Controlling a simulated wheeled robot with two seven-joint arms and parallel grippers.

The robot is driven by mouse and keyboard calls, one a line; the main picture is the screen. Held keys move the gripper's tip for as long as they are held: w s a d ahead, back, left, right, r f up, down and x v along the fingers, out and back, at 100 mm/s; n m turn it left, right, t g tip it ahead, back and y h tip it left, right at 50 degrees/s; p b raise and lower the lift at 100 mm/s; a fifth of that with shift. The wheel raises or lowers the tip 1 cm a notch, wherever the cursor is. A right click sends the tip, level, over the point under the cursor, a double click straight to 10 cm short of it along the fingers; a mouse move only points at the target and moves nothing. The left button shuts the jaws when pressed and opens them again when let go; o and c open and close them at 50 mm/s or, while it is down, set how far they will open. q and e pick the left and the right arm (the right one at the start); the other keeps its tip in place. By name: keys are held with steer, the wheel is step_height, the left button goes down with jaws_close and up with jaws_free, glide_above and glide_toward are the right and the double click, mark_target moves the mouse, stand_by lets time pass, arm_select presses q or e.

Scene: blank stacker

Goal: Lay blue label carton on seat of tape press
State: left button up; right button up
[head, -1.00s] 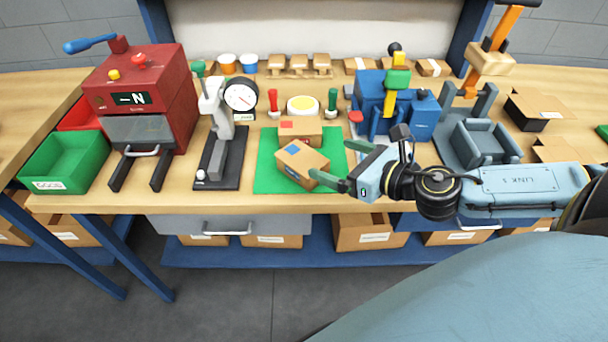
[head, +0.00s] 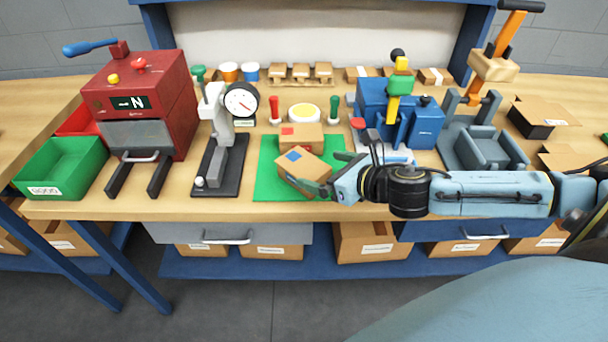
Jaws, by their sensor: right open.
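The blue label carton (head: 305,163) is a small brown box with a blue patch on top. It sits turned at an angle on the green mat (head: 267,187). My right gripper (head: 326,173) is open at the carton's right corner, one finger low by its front side and the other behind. Whether the fingers touch it cannot be told. A grey stand with an orange lever and a chair-like cradle (head: 490,150), at the right, looks like the tape press with its seat. The seat looks empty. My left gripper is not in view.
A red label carton (head: 299,134) lies just behind the blue label one. A blue machine (head: 418,118) with a yellow post stands between mat and grey stand. A dial gauge stand (head: 228,150) is left of the mat. An open dark-sided box (head: 538,118) is at the right.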

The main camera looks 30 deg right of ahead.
mark_target(304, 165)
steer(key=shift+a+x, duration=0.15)
steer(key=shift+x, duration=1.65)
steer(key=shift+a+x, duration=0.15)
steer(key=shift+x, duration=1.6)
steer(key=shift+s, duration=0.1)
steer(key=shift+r, duration=0.1)
steer(key=c, duration=1.2)
